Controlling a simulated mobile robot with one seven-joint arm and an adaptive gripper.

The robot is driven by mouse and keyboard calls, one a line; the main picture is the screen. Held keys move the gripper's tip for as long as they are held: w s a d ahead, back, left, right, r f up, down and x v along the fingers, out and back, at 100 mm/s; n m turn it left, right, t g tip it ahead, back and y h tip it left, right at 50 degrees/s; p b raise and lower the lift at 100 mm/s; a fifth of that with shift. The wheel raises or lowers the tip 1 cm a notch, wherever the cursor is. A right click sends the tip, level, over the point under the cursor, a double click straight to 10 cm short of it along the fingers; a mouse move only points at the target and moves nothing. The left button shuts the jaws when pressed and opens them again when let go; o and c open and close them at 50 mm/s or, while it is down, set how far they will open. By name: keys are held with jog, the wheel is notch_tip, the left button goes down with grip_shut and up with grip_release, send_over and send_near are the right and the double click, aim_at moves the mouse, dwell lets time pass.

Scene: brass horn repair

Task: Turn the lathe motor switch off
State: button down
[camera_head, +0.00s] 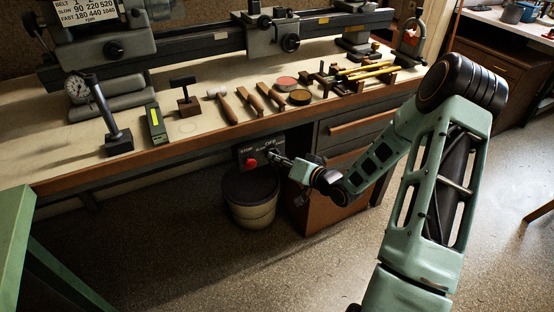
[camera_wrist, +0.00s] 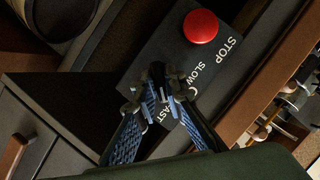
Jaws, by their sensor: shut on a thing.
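The lathe switch box (camera_head: 258,147) is a dark panel under the front edge of the bench, with a red stop button (camera_head: 250,163). In the wrist view the panel (camera_wrist: 222,68) shows the words STOP, SLOW and part of FAST, beside the red button (camera_wrist: 201,26). My gripper (camera_head: 279,158) reaches the panel from the right. In the wrist view my gripper (camera_wrist: 166,88) has its fingertips closed together at the panel, shut on the motor switch, beside the SLOW and FAST lettering. The fingers mostly hide the switch, so its exact position cannot be told.
The wooden bench edge (camera_head: 192,150) runs just above the switch box. A round bin (camera_head: 250,197) stands below it, and a drawer cabinet (camera_head: 345,128) is to the right. A mallet (camera_head: 222,103) and other tools lie on the bench. The floor in front is clear.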

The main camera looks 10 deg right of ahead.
jog(key=n+h+b, duration=0.1)
jog(key=n+b, duration=0.1)
jog(key=b, duration=0.1)
jog(key=n+h+b, duration=0.2)
jog(key=n+b, duration=0.1)
jog(key=shift+s+a+t+h+b, duration=0.1)
jog(key=shift+a+t+h+b, duration=0.1)
jog(key=shift+t+h+b, duration=0.15)
dwell(0.5)
jog(key=c, duration=2)
grip_release()
jog(key=v, duration=0.7)
jog(key=shift+s+r, duration=0.2)
